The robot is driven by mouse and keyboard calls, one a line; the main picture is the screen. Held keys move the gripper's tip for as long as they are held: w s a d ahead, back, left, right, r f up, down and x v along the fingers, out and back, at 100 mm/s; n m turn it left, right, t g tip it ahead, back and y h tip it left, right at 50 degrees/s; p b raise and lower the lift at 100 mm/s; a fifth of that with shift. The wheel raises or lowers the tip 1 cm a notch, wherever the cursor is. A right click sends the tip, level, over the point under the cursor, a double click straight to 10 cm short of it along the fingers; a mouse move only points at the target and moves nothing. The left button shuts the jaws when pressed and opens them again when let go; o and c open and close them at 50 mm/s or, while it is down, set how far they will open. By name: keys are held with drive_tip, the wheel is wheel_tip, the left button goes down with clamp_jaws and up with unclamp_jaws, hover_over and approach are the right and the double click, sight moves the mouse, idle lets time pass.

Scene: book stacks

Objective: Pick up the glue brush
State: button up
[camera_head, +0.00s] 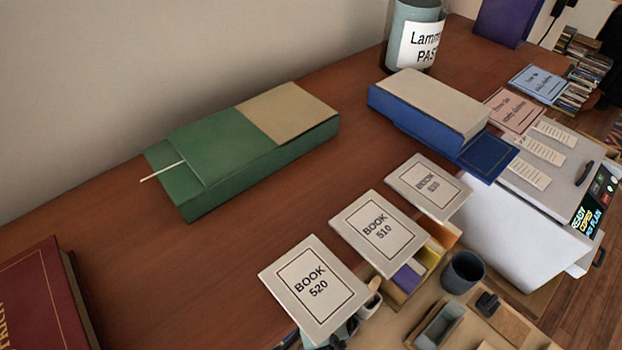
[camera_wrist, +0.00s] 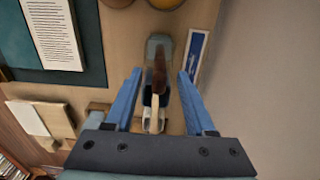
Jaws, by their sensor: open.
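In the wrist view, my gripper (camera_wrist: 159,73) is open, with one blue finger on each side of a slim brown-handled item (camera_wrist: 158,76), which looks like the glue brush. A grey-blue piece (camera_wrist: 157,46) shows beyond its upper end, and a pale, blocky piece (camera_wrist: 153,118) lies at its lower end. I see gaps between the brown handle and both fingers, so it is not gripped. How far below the fingertips it is, I cannot tell. In the head view, a small brown handle (camera_head: 374,286) shows beside the book 520 card; I cannot tell if it is the same item.
In the head view, a card marked BOOK 520 (camera_head: 313,288) and a dark cup (camera_head: 463,271) are close to that handle. A green book (camera_head: 230,158) and blue book (camera_head: 425,105) lie further back. Bare table lies left of the cards.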

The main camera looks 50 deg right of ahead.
drive_tip(key=shift+a+f+p, duration=0.2)
drive_tip(key=shift+f+p, duration=0.2)
drive_tip(key=shift+f, duration=3)
clamp_jaws()
